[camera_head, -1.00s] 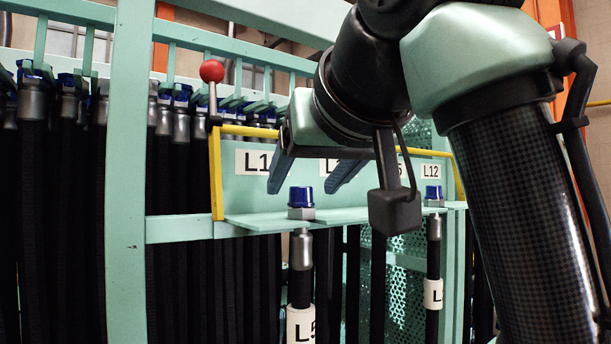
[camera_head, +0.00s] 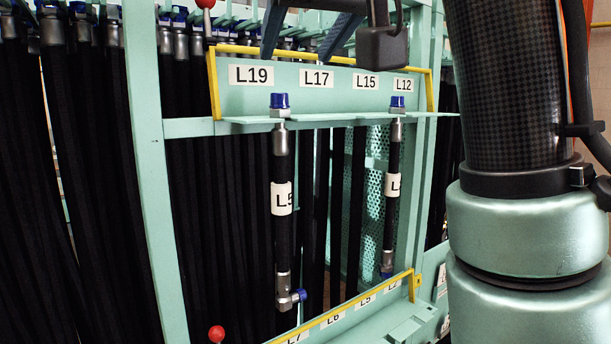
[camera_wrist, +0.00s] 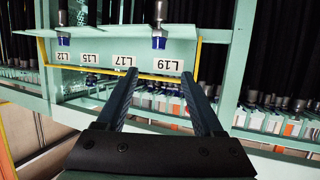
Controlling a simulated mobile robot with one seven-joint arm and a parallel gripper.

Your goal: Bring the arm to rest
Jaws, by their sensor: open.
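My gripper (camera_head: 297,57) shows at the top of the head view, with two dark blue fingers pointing down in front of the rack. Its fingers are apart with nothing between them. In the wrist view my gripper (camera_wrist: 158,73) is also open and empty, its tips near the yellow-edged label plate. A second hose (camera_head: 392,215) with a partly turned tag hangs at the right under another blue cap (camera_head: 398,101).
The label plate (camera_head: 300,98) reads L19, L17, L15 and L12 and has a yellow rail. A lower yellow-edged plate (camera_head: 345,318) carries more labels. Many black hoses (camera_head: 85,180) hang at the left. A red ball knob (camera_head: 216,334) stands at the bottom.

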